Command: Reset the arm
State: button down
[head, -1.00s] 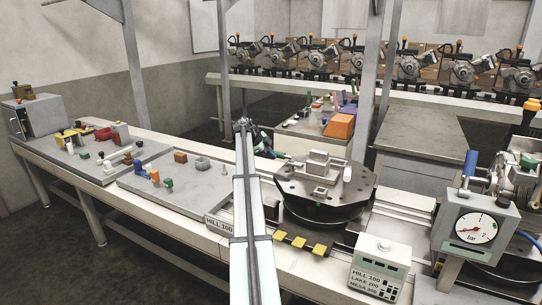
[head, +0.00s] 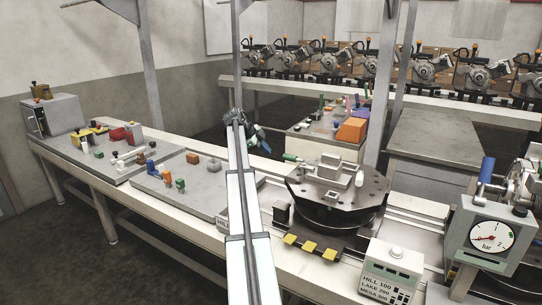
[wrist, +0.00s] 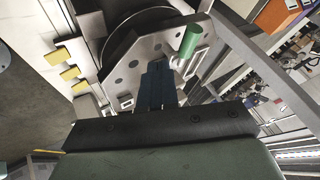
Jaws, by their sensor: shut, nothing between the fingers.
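My gripper (wrist: 158,68) shows in the wrist view as dark blue fingers pressed together with nothing between them. The fingers show in front of the dark octagonal turntable (wrist: 122,72) and just left of a green handle (wrist: 190,40). In the head view my arm rises up the middle, and the gripper end (head: 257,142) shows small at its far end, left of the turntable (head: 365,196). The fingertips are too small there to make out. A light grey fixture block (head: 335,170) sits on the turntable.
Grey plates with small coloured parts (head: 215,196) lie left of my arm. A pressure gauge (head: 491,237), a labelled box (head: 392,268) and yellow pads (head: 309,247) stand right of it. A back bench (head: 335,142) holds an orange block (head: 352,131).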

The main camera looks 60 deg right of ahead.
jog(key=shift+w+a+r, duration=0.15)
jog(key=shift+a+r, duration=0.05)
jog(key=shift+r, duration=0.1)
